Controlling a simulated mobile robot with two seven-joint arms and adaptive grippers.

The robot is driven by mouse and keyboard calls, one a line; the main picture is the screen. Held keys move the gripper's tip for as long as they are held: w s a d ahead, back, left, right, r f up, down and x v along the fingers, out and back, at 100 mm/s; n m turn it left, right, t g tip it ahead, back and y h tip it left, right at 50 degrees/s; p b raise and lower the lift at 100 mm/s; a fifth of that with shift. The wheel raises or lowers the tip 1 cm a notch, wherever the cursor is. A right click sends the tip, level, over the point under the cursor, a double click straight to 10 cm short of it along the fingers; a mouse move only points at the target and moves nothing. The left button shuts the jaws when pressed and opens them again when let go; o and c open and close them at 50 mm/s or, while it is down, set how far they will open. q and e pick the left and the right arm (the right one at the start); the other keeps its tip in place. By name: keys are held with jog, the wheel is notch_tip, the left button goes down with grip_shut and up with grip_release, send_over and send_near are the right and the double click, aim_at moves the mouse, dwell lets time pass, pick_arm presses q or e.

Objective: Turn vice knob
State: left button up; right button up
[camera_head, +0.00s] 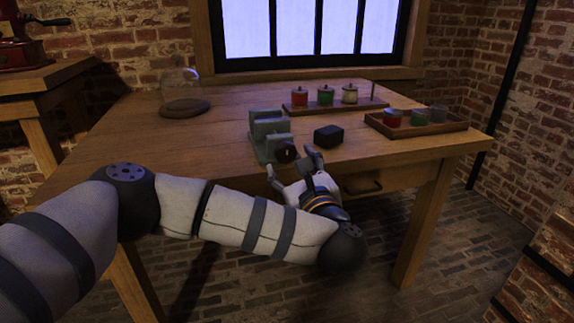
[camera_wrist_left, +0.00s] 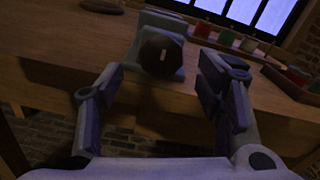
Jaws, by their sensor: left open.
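The vice (camera_head: 268,128) is a grey-green block standing near the front edge of the wooden table. Its dark round knob (camera_head: 286,154) faces the front. In the left wrist view the vice body (camera_wrist_left: 165,24) shows behind the brown knob (camera_wrist_left: 161,56), which has a small light mark. My left gripper (camera_head: 293,169) is in front of the table's edge, just by the knob. In the left wrist view its fingers (camera_wrist_left: 152,88) are spread to either side of the knob, open and empty; I cannot tell whether either touches it. My right gripper is not in view.
A black box (camera_head: 328,136) stands close to the right of the vice. A wooden rack (camera_head: 338,108) with several coloured jars is behind it, and a tray (camera_head: 425,130) with more jars is at right. A glass dome on a round base (camera_head: 184,107) is at left.

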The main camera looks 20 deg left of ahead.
aim_at(287, 156)
pick_arm(q)
jog(key=x, duration=0.5)
jog(key=shift+w+a+r, duration=0.15)
jog(key=shift+w+a, duration=0.05)
jog(key=shift+w, duration=0.1)
jog(key=c, duration=1.2)
